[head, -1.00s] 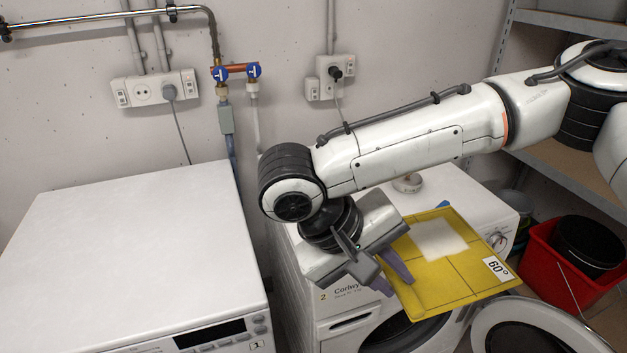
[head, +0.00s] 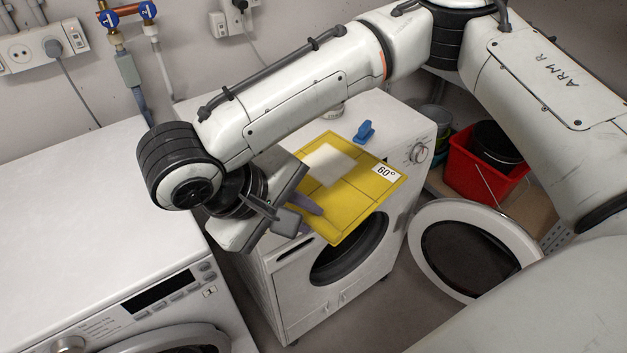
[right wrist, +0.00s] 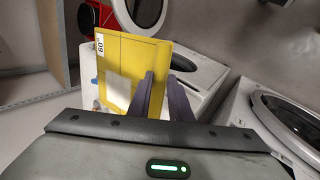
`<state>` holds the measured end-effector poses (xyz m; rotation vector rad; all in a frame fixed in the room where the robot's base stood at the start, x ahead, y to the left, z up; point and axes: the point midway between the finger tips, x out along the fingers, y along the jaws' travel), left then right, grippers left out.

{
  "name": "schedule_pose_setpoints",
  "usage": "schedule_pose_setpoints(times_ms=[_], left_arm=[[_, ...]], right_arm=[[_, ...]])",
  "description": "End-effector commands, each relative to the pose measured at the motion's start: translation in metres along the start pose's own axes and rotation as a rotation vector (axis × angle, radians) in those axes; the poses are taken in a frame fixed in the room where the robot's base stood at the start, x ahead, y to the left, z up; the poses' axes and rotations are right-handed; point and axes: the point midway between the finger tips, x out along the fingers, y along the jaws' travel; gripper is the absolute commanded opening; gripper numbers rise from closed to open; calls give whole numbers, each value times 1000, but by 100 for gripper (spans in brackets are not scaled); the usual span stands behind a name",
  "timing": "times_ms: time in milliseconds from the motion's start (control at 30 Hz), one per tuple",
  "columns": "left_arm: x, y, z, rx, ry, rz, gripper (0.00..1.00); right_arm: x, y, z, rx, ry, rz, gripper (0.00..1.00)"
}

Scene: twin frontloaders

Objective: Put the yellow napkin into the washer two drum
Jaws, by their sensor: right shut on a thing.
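The yellow napkin (head: 352,207) is a flat square with a pale patch and a "60°" label. My right gripper (head: 312,207) is shut on its left edge and holds it above the front of the right-hand washer (head: 395,120). The right wrist view also shows the napkin (right wrist: 130,75) between the purple-grey fingers (right wrist: 160,95). This washer showed a "2" in the earlier head view. Its round door (head: 475,212) stands open to the right. The drum opening (head: 345,262) is partly hidden behind the napkin. My left gripper is not in view.
Another white washer (head: 80,220) stands at the left, its door (head: 185,338) seemingly shut. A blue clip-like object (head: 364,132) lies on washer two. A red bucket (head: 470,178) with a black pot stands behind the open door. Grey floor is free before washer two.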

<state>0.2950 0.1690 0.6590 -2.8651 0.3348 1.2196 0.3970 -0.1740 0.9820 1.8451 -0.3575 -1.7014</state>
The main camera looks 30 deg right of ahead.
Motion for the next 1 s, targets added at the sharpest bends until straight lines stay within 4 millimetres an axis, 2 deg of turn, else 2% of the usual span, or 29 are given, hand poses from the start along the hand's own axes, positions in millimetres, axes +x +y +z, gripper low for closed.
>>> schedule_pose_setpoints(times_ms=[33,133,233,367,567,1000], left_arm=[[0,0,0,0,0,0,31],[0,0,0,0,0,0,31],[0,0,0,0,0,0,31],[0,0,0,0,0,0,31],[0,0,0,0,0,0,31],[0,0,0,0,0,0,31]], right_arm=[[2,-20,1,-100,60,-7,0],[5,-39,-7,-287,197,-10,0],[10,-41,-18,-447,318,-10,0],[19,-32,-31,-605,436,-9,0],[41,-2,-46,-799,581,-5,0],[92,97,-56,-1133,816,-1,0]])
